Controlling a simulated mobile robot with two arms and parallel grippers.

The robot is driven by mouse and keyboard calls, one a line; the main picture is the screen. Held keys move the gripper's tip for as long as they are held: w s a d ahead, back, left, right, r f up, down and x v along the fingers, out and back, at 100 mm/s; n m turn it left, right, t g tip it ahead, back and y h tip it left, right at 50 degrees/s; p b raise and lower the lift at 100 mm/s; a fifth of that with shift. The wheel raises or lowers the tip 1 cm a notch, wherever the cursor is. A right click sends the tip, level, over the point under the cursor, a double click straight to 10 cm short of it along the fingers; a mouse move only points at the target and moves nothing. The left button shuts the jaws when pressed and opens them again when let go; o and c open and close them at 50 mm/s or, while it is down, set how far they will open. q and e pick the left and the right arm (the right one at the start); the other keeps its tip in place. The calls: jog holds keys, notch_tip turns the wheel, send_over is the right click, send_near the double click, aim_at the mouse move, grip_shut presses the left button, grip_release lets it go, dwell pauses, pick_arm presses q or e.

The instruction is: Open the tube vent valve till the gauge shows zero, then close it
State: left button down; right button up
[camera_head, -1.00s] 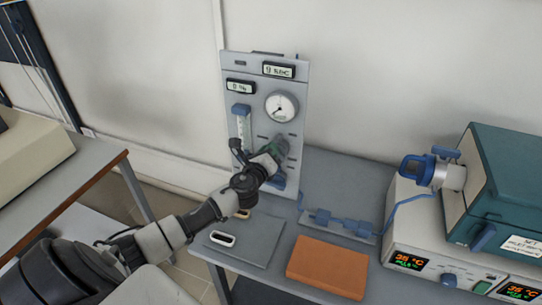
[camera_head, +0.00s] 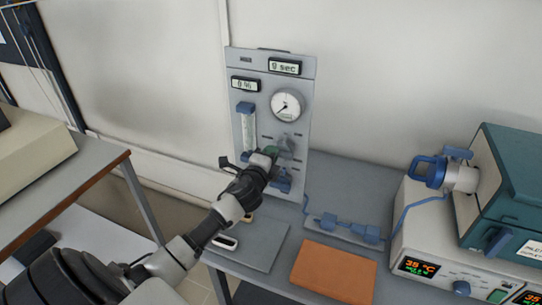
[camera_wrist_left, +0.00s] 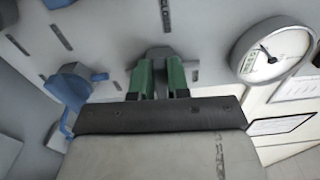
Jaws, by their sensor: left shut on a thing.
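The grey gas panel (camera_head: 235,100) stands upright against the wall. Its round white gauge (camera_head: 287,105) has a dark needle pointing to the lower left; its value is too small to read. The gauge also shows at right in the left wrist view (camera_wrist_left: 272,50). My left gripper (camera_head: 284,150) is at the panel below the gauge, its green fingers (camera_wrist_left: 161,77) shut on a grey valve handle (camera_wrist_left: 160,54). That handle (camera_head: 289,140) shows partly above the fingers in the head view. A blue valve handle (camera_head: 282,182) sits just below. My right gripper is out of view.
A blue-capped flow tube (camera_head: 247,125) is left of the gripper. A blue-fitted gas line (camera_head: 345,228) runs to the teal furnace (camera_head: 505,190) at right.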

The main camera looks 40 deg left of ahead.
pick_arm(q)
jog(key=shift+f+n, duration=0.15)
jog(key=shift+n, duration=0.45)
jog(key=c, duration=1.1)
grip_release()
jog(key=b+v, duration=0.1)
jog(key=v, duration=1)
jog(key=shift+b, duration=0.4)
jog(key=shift+w, duration=0.1)
